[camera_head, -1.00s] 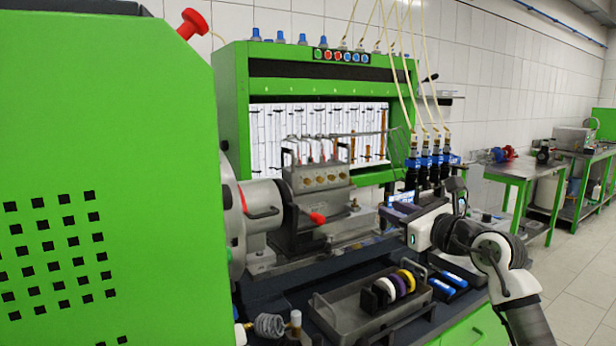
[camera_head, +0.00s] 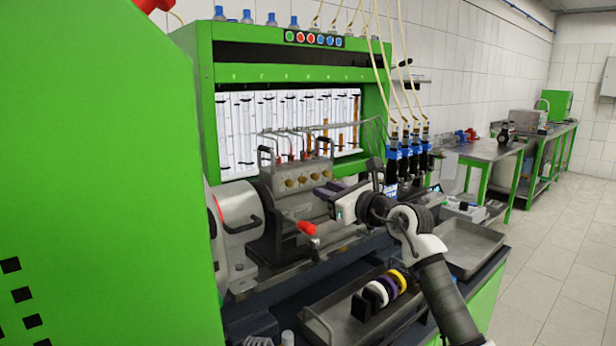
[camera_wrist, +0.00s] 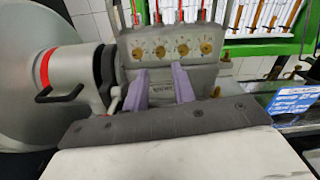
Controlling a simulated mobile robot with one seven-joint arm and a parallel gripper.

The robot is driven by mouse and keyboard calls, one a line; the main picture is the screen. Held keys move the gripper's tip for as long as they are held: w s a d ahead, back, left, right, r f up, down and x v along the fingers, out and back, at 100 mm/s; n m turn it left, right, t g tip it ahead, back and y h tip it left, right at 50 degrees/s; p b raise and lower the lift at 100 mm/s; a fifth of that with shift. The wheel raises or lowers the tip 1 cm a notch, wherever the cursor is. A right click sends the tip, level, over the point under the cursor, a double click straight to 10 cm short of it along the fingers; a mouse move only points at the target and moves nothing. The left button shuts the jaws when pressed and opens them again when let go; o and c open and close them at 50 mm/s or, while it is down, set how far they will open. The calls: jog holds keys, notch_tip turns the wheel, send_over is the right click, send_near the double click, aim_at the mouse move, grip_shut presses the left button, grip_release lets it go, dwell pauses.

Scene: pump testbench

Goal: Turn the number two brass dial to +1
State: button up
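The grey pump block (camera_head: 285,210) carries a row of several brass dials on its face. In the wrist view the row runs across the upper middle, and the second dial from the left (camera_wrist: 160,51) sits just beyond the gap between my fingertips. I cannot read the dial markings. My gripper (camera_wrist: 160,70) has its two purple-grey fingers spread apart with nothing between them. The fingertips appear short of the dial, below it in the picture. In the head view my gripper (camera_head: 326,192) is in front of the pump's right part, beside the dial row.
A red-tipped lever (camera_head: 306,228) sticks out low on the pump. A grey drum (camera_wrist: 50,85) with a black handle stands to its left. Black injectors (camera_head: 405,160) with blue collars stand to the right. A tray with coloured rings (camera_head: 390,287) lies in front.

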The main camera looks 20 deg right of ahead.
aim_at(304, 180)
jog(key=p+x, duration=0.2)
jog(key=x, duration=0.5)
jog(key=shift+w, duration=0.25)
grip_shut()
